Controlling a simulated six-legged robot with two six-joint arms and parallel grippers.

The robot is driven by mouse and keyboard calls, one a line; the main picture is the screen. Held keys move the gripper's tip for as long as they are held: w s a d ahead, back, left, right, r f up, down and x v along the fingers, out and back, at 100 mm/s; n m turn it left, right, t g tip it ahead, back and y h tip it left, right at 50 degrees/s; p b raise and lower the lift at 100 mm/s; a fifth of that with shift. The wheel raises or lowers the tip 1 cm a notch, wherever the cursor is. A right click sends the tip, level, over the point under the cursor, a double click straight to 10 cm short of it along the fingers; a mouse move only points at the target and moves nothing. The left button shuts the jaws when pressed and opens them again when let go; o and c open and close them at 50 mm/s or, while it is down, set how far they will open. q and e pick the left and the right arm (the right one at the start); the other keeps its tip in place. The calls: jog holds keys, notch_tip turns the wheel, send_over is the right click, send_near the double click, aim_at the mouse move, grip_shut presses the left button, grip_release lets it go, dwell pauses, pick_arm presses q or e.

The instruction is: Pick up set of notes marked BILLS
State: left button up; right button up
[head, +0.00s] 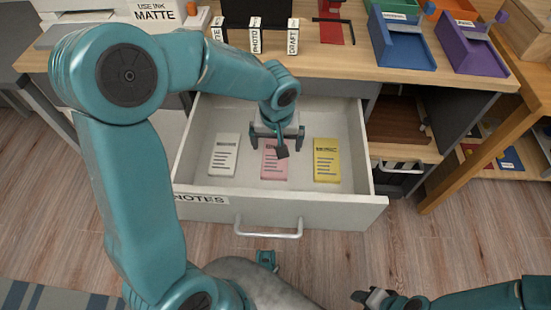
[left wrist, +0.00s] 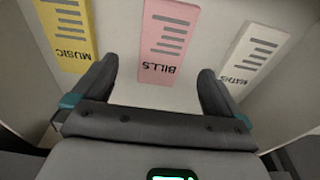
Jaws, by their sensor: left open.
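The pink set of notes marked BILLS (left wrist: 166,42) lies flat in the open drawer. In the head view the pink notes (head: 270,170) are the middle of three sets, partly hidden by my left gripper (head: 278,146). My left gripper is open and empty above them. In the left wrist view its two fingers (left wrist: 157,75) stand apart, with the BILLS notes ahead between them, not gripped. My right gripper (head: 372,297) is low at the bottom right of the head view, far from the drawer, and its jaws are unclear.
White MATHS notes (head: 224,156) lie left of the pink set, yellow MUSIC notes (head: 327,160) to its right. The drawer front (head: 330,212) has a handle and a NOTES label. The desk (head: 340,65) overhangs behind, with blue (head: 400,45) and purple (head: 470,50) trays.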

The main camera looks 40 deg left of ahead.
aim_at(275, 155)
pick_arm(q)
notch_tip(275, 155, down, 2)
jog(key=shift+a+f, duration=0.1)
jog(key=f+b, duration=0.1)
jog(key=f, duration=0.2)
jog(key=f+b, duration=0.1)
jog(key=shift+w+a+f+b, duration=0.25)
jog(key=shift+w+a+b, duration=0.05)
jog(key=shift+w+a, duration=0.1)
jog(key=shift+r, duration=0.1)
jog(key=c, duration=1.1)
